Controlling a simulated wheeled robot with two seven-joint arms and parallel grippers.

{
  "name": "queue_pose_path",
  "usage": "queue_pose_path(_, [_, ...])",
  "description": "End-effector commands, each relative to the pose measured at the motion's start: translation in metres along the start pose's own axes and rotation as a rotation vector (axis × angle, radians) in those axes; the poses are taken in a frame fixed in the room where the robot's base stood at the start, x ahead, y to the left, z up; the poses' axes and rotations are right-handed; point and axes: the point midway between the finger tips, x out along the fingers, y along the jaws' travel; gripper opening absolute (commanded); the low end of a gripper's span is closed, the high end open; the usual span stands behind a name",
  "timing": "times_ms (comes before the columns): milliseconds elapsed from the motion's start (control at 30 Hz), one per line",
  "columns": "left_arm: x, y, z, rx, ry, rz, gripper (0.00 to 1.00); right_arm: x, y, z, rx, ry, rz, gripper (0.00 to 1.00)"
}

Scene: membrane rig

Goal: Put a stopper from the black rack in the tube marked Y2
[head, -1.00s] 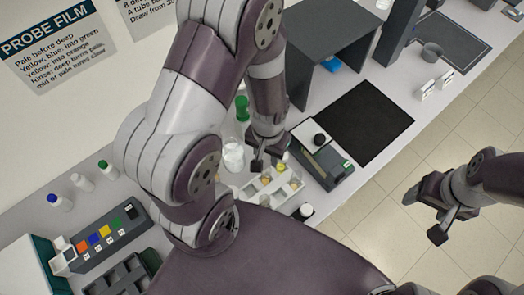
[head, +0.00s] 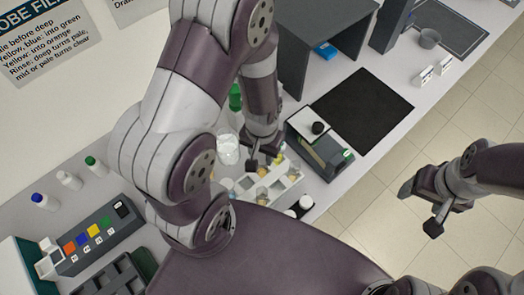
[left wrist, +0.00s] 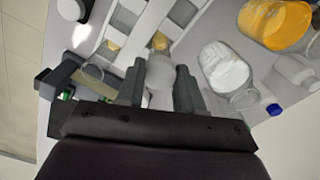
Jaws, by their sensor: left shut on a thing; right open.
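My left gripper (head: 265,161) is over the white rack (head: 287,183) near the middle of the bench. In the left wrist view its two fingers (left wrist: 158,88) are shut on a pale grey-white piece (left wrist: 160,76), which looks like a stopper. Just beyond it is a tube with yellowish contents (left wrist: 160,42) in the white rack; whether they touch is unclear. No Y2 mark can be read. A dark rack with compartments (head: 112,277) is at the lower left, partly hidden by my arm. My right gripper (head: 427,205) is open and empty over the floor.
Several capped bottles (head: 68,180) stand at left.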

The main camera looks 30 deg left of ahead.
Motion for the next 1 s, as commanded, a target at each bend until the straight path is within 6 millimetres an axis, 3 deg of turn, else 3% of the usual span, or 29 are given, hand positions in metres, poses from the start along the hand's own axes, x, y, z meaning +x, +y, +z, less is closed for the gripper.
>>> queue_pose_path(467, [0.006, 0.000, 0.000, 0.000, 0.000, 0.000, 0.15, 0.004, 0.000, 0.001, 0.000, 0.000, 0.000, 0.71])
queue_pose_path(500, [0.006, 0.000, 0.000, 0.000, 0.000, 0.000, 0.40, 0.004, 0.000, 0.001, 0.000, 0.000, 0.000, 0.71])
queue_pose_path(600, [0.006, 0.000, 0.000, 0.000, 0.000, 0.000, 0.66, 0.003, 0.000, 0.000, 0.000, 0.000, 0.000, 0.71])
queue_pose_path(867, [0.005, 0.000, 0.000, 0.000, 0.001, 0.000, 0.66, 0.003, 0.000, 0.000, 0.000, 0.000, 0.000, 0.71])
queue_pose_path(1000, [-0.011, 0.000, -0.001, 0.000, 0.005, 0.000, 0.66, 0.004, 0.000, 0.001, 0.000, 0.000, 0.000, 0.71])
